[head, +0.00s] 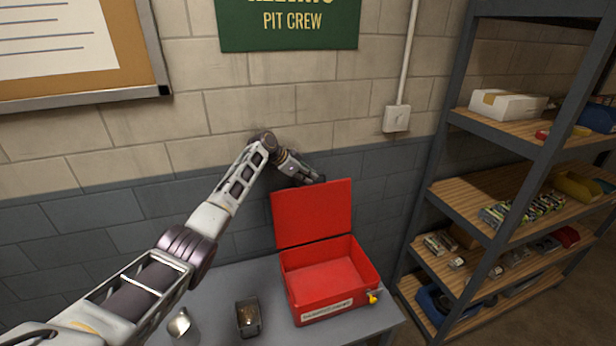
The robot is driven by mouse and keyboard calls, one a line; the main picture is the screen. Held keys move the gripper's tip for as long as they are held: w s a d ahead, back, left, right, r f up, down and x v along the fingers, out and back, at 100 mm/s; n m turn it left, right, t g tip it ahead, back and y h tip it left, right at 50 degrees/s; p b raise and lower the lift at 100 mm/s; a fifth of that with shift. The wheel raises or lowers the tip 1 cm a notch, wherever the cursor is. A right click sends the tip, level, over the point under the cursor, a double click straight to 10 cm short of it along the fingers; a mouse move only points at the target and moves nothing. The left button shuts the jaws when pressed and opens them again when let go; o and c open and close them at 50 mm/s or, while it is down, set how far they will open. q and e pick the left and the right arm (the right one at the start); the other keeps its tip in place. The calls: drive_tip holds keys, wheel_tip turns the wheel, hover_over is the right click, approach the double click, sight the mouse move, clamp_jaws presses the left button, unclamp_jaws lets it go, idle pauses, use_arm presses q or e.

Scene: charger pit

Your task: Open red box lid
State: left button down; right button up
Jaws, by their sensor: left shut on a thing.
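The red box (325,275) stands on the grey table. Its red lid (312,213) is raised, standing roughly upright at the back edge, and the box's inside shows empty. A pale label is on the front, and a small yellow item (373,297) hangs at the front right corner. My left gripper (312,180) is at the top edge of the lid, shut on it; its fingertips are partly hidden by the lid. My right gripper is out of view.
A small dark see-through container (248,318) and a shiny metal piece (180,324) are on the grey table (215,285) left of the box. A brick wall (230,120) is close behind. A loaded shelf rack (480,205) stands at the right.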

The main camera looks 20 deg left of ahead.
use_arm(q)
drive_tip(key=shift+w+a+f, duration=0.1)
drive_tip(key=shift+w+a, duration=0.05)
drive_tip(key=shift+w, duration=0.05)
idle(0.3)
drive_tip(key=c, duration=1.5)
unclamp_jaws()
drive_tip(key=shift+v, duration=6.05)
